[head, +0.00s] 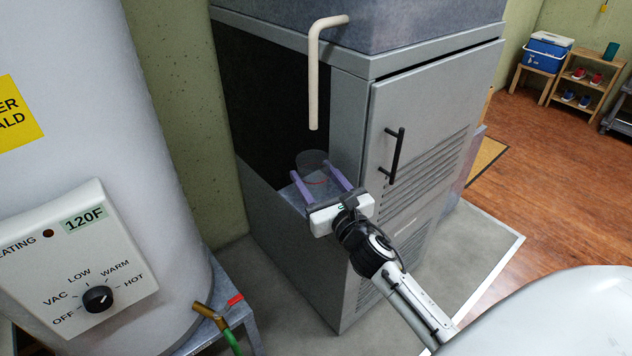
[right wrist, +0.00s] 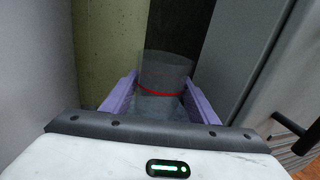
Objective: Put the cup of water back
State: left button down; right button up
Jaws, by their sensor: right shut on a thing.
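A clear cup (head: 313,165) with a red line around it is between the purple fingers of my right gripper (head: 322,179). The right gripper is shut on the cup, at the dark open recess in the side of a grey cabinet. In the right wrist view the cup (right wrist: 164,80) stands upright between the two fingers (right wrist: 160,100), its red line level. A grey surface shows beneath it; whether the cup touches it I cannot tell. The water level is hard to make out. My left gripper is not in view.
The grey cabinet (head: 345,130) has a louvred door with a black handle (head: 394,156) right of the gripper. A beige pipe (head: 314,80) hangs above the cup. A white water heater (head: 90,130) stands at the left. Open wooden floor (head: 530,150) lies at the right.

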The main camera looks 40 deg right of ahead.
jog(key=shift+d+f, duration=0.2)
jog(key=shift+f, duration=0.15)
jog(key=shift+f, duration=0.15)
jog(key=o, duration=0.9)
jog(key=shift+o, duration=0.2)
